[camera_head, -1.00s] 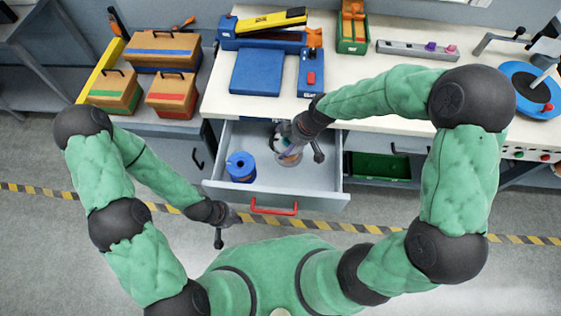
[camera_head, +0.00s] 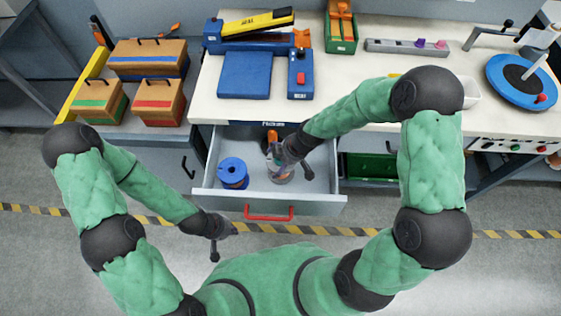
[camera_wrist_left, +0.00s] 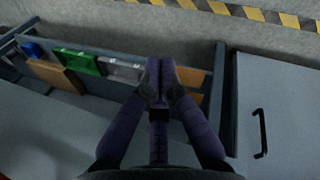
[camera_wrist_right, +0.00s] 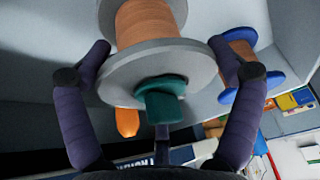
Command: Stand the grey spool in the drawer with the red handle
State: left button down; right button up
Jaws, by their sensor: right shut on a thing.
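The drawer with the red handle (camera_head: 268,212) is open; its grey front wall (camera_head: 325,207) faces me. The grey spool (camera_head: 281,178) is inside the drawer outline, right of the blue spool (camera_head: 233,172). My right gripper (camera_head: 281,160) is shut on it from above. In the right wrist view the grey spool (camera_wrist_right: 190,65) has a pale flange and copper-brown winding, with a finger on each side. Whether it touches the drawer floor cannot be told. My left gripper (camera_head: 215,245) is empty in front of the drawer at the left; its fingers (camera_wrist_left: 158,78) are together.
An orange object (camera_head: 272,136) lies at the drawer's back. The bench above holds a blue press (camera_head: 245,75) and a blue turntable (camera_head: 520,82). A lower cabinet at left carries wooden boxes (camera_head: 158,100). The drawer has bare floor right of the grey spool.

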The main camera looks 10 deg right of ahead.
jog(key=shift+w+r, duration=0.1)
jog(key=shift+r, duration=0.05)
jog(key=o, duration=1.4)
jog(key=shift+c, duration=0.2)
jog(key=p+v, duration=0.3)
jog(key=v, duration=0.9)
